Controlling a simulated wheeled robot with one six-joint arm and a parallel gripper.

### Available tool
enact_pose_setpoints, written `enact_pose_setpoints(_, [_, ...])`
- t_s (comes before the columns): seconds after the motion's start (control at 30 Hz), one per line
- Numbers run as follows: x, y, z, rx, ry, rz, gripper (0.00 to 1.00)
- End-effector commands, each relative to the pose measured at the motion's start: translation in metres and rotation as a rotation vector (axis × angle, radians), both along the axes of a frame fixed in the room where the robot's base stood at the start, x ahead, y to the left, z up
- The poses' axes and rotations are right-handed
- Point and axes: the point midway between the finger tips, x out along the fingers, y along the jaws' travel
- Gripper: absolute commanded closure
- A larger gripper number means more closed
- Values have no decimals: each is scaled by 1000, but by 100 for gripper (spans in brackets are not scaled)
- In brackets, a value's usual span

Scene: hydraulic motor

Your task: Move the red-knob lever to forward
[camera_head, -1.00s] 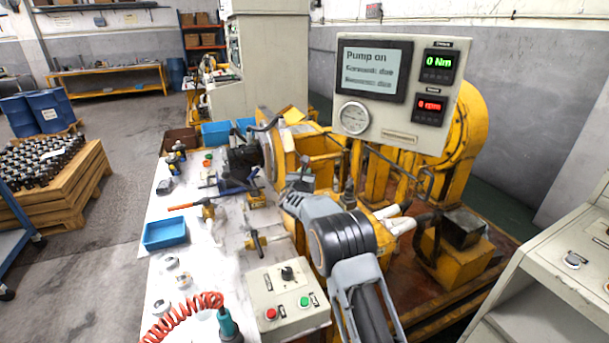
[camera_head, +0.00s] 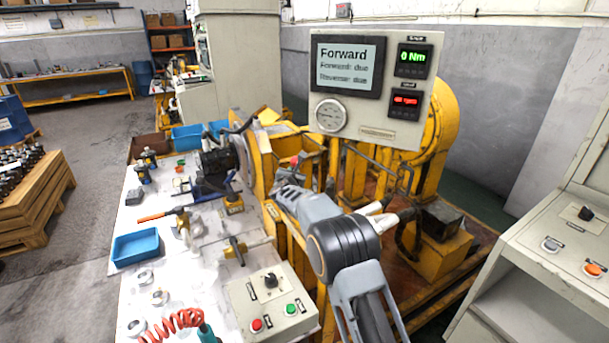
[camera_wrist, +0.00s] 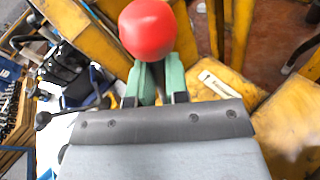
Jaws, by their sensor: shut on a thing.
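The red knob (camera_wrist: 147,28) of the lever fills the top middle of the wrist view. In the head view the red knob (camera_head: 295,160) shows small at the end of my grey arm, in front of the yellow machine (camera_head: 262,165). The display (camera_head: 346,66) reads "Forward", with "Forward: due" and "Reverse: due" below. The green readout (camera_head: 414,60) shows 0 Nm. The red readout (camera_head: 405,101) shows a small rpm number, too blurred to read surely.
A control box (camera_head: 272,305) with a black knob and red and green buttons stands at the front. A white bench with tools and a blue tray (camera_head: 136,248) lies left. A second panel (camera_head: 560,245) stands right. Yellow frame parts surround my gripper.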

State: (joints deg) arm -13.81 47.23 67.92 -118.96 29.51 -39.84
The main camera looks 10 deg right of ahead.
Motion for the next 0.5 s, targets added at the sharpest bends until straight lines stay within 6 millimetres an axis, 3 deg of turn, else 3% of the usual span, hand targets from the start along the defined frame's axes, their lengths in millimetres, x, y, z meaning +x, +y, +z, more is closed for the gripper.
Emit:
enact_pose_setpoints(0.2, [6, -17, -5, 117, 44, -4, 100])
enact_pose_setpoints(0.5, [8, -22, -8, 165, 61, -5, 100])
